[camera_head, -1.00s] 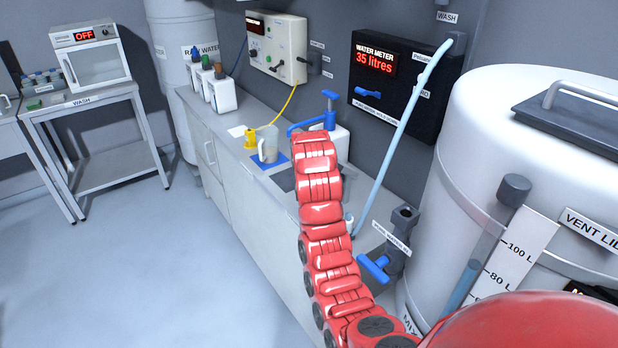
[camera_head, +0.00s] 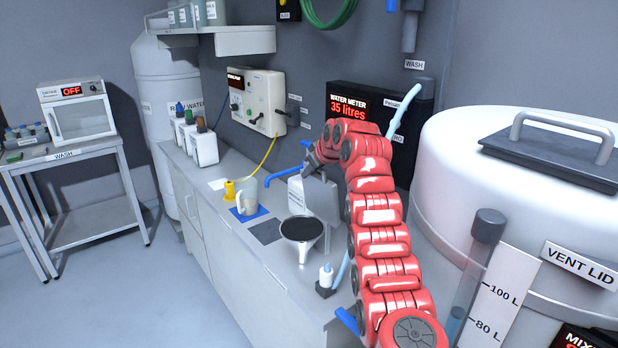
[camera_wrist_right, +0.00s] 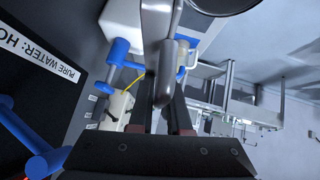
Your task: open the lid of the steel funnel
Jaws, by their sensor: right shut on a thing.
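The steel funnel (camera_head: 302,252) stands on the bench with a dark round top facing up. Its dark round edge also shows at the top right of the wrist view (camera_wrist_right: 222,4). A light grey flat piece (camera_head: 321,200) stands upright just behind it; I cannot tell for certain whether this is the funnel's lid. My right gripper (camera_head: 310,163) is above that piece, behind the funnel. In the wrist view its jaws (camera_wrist_right: 163,112) are shut on a rounded grey metal piece (camera_wrist_right: 162,78), which looks like a handle. My left gripper is not in view.
A blue tap (camera_head: 284,173) is left of the gripper. A jug (camera_head: 247,196) on a blue mat, white bottles (camera_head: 203,147) and a small pump bottle (camera_head: 326,277) stand on the bench. The large white tank (camera_head: 470,150) rises on the right.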

